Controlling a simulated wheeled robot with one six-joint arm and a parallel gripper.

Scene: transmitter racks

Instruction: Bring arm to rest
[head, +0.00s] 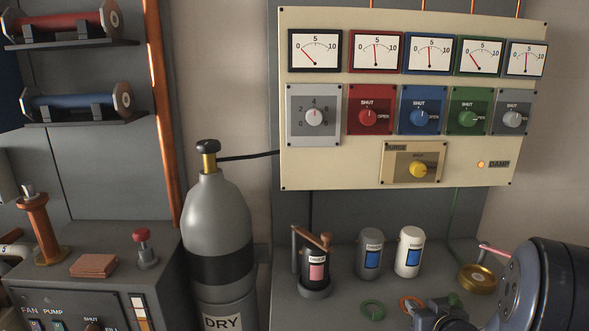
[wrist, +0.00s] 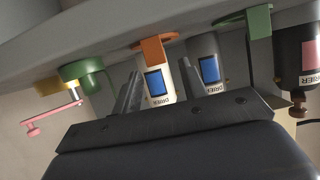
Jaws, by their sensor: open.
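My gripper (head: 432,310) is at the bottom right of the head view, low in front of the bench. Its jaws are open, and I see nothing between them. My dark arm comes in from the right edge. In the wrist view the scene is upside down, and the gripper's two fingers (wrist: 178,92) point toward the bench edge. A white drier canister (wrist: 158,82) and a grey one (wrist: 207,68) show beyond them. The exact gap from the fingers to the nearby rings is hard to judge.
Bench items are a dark drier (head: 314,270) in a stand, a grey canister (head: 370,252), a white canister (head: 410,250), a green ring (head: 373,310), an orange ring (head: 409,301) and a brass dish (head: 477,279) with a pink lever (head: 497,250). A grey cylinder (head: 216,225) stands left; the gauge panel (head: 340,165) is behind.

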